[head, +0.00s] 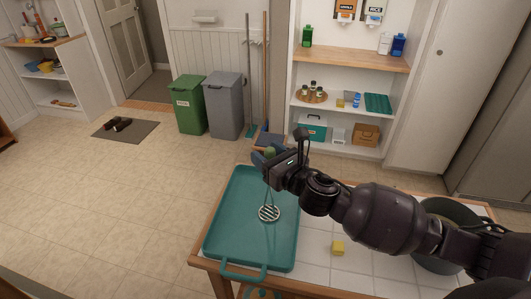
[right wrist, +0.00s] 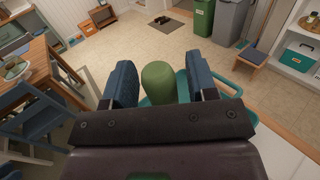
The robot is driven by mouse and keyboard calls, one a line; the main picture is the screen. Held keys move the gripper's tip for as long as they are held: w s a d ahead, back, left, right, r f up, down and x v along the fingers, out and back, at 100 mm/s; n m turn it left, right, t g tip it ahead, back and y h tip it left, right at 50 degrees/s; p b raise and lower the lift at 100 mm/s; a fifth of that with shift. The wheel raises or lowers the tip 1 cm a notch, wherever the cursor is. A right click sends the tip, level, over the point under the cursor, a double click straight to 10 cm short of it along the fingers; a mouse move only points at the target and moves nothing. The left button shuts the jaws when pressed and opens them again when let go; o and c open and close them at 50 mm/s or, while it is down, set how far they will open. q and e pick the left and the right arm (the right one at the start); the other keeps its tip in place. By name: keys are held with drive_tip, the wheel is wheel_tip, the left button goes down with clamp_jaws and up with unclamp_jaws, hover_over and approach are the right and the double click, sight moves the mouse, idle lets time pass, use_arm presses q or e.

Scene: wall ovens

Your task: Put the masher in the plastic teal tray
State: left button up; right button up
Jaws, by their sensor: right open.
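The masher's striped metal head (head: 269,213) shows against the floor of the teal tray (head: 225,225) in the head view; I cannot tell for certain whether it rests there. Its green handle (right wrist: 158,82) stands between the blue fingers of my right gripper (right wrist: 160,85) in the right wrist view, with a visible gap on each side. My right gripper (head: 268,156) is open over the far part of the tray in the head view, and its wrist hides part of the masher. My left gripper is not in view.
The tray lies on a tiled table (head: 315,272) with a wooden edge. A yellow block (head: 338,248) sits right of the tray, and a dark pot (head: 432,262) stands partly behind my arm. Green (head: 188,103) and grey (head: 223,105) bins and shelves (head: 346,100) stand beyond open floor.

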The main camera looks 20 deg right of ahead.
drive_tip(key=v, duration=1.1)
drive_tip(key=shift+b, duration=0.4)
drive_tip(key=shift+s, duration=0.1)
